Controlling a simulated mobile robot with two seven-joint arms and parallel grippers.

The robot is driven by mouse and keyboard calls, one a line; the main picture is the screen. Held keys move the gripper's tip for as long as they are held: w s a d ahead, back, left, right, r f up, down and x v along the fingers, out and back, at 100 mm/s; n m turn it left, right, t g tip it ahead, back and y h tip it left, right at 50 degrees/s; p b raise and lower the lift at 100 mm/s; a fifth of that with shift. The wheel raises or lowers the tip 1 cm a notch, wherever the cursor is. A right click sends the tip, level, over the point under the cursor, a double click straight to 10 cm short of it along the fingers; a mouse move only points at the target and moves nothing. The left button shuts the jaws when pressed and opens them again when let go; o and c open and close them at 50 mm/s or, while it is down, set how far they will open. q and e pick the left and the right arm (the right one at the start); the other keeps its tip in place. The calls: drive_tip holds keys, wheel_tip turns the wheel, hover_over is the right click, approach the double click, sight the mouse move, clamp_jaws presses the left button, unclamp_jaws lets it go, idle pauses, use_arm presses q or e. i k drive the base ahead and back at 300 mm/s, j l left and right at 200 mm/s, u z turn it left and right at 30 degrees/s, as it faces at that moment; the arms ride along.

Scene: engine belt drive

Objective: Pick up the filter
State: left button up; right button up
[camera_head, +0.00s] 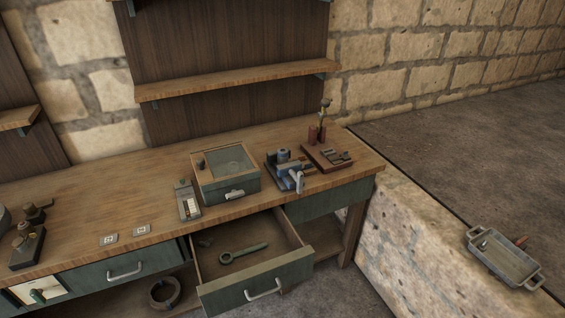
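I cannot clearly tell which thing is the filter. A dark ring-shaped thing (164,292) lies on the low shelf under the workbench. Neither of my grippers is in view.
The wooden workbench (110,195) carries a blue-grey vise (285,171), a red-brown tool board (326,158), a narrow grey device (187,200) and two small plates. The open drawer juts out in front. A wall shelf (235,79) hangs above. The bench's back left is clear.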

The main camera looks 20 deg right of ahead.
sight(282, 154)
drive_tip(key=l+u, duration=0.1)
drive_tip(key=u, duration=0.45)
drive_tip(key=l+u, duration=0.35)
drive_tip(key=l, duration=0.15)
drive_tip(key=l+u, duration=0.3)
drive_tip(key=l, duration=0.25)
drive_tip(key=l+u, duration=0.1)
drive_tip(key=l, duration=0.45)
drive_tip(key=k+l+u, duration=0.1)
drive_tip(key=l, duration=0.4)
